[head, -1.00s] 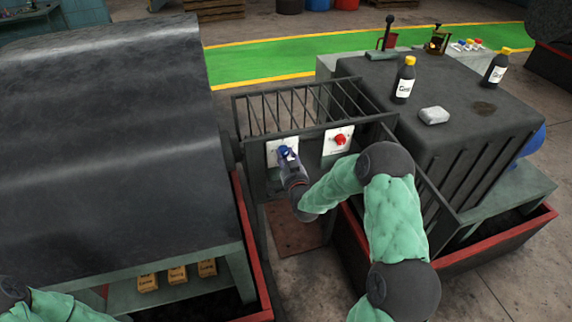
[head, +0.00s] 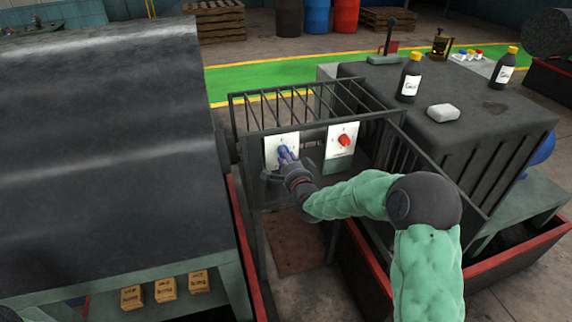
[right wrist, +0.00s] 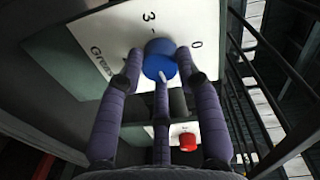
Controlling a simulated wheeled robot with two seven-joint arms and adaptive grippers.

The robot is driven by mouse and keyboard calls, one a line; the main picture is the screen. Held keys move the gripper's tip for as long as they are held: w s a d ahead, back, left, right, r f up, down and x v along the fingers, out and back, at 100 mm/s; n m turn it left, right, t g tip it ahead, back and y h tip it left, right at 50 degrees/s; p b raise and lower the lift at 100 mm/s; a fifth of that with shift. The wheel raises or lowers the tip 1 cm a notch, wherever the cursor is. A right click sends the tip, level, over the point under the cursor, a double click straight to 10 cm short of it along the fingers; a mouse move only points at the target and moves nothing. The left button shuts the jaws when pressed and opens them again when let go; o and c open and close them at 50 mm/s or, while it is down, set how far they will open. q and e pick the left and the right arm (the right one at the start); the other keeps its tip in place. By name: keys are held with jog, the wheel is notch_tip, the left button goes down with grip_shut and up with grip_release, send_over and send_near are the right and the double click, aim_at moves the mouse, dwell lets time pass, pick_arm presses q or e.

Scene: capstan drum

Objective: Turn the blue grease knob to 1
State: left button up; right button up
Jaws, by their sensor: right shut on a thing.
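The blue grease knob (head: 283,150) sits on a white plate (head: 270,145) on the panel between the drum and the dark machine housing. In the right wrist view the knob (right wrist: 160,60) shows a pale mark on its lower side. A 3 and a 0 are printed on the plate (right wrist: 108,42) around it; I cannot make out a 1. My right gripper (head: 288,158) is at the knob, and in the right wrist view its fingers (right wrist: 161,67) are closed around it. My left gripper is not in view.
A red knob (head: 344,140) on its own white plate is just to the right. A barred guard (head: 300,103) stands behind the panel. The big drum (head: 100,140) is on the left.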

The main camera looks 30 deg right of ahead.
jog(key=shift+d+r+m+b, duration=0.25)
jog(key=shift+r+m+b, duration=0.15)
jog(key=shift+m, duration=0.1)
jog(key=o, duration=1.2)
jog(key=shift+c, duration=0.2)
jog(key=shift+f, duration=0.2)
jog(key=v, duration=1.2)
jog(key=shift+f, duration=0.15)
